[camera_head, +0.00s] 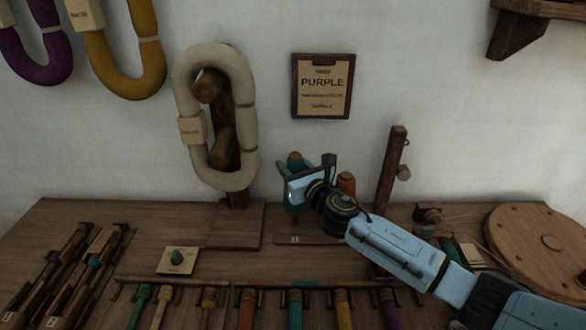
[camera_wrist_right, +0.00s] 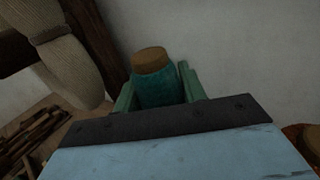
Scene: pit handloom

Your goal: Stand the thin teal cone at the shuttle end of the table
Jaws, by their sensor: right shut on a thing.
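A teal cone (camera_wrist_right: 158,88) with a tan top sits between the two green fingers of my right gripper (camera_wrist_right: 160,95) in the right wrist view. The gripper is shut on it. In the head view my right gripper (camera_head: 297,185) is at the back of the table, above a small labelled board (camera_head: 310,240), and the teal cone (camera_head: 295,158) shows partly behind it. The cone looks about upright; its lower end is mostly hidden. The dark wooden shuttles (camera_head: 62,270) lie at the left end of the table (camera_head: 150,222). My left gripper is out of view.
An orange-brown cone (camera_head: 346,183) stands just right of my gripper. A beige skein (camera_head: 182,90) hangs on a wooden post to the left. A rack of coloured handles (camera_head: 295,305) lines the front. A round wooden disc (camera_head: 535,240) is at right.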

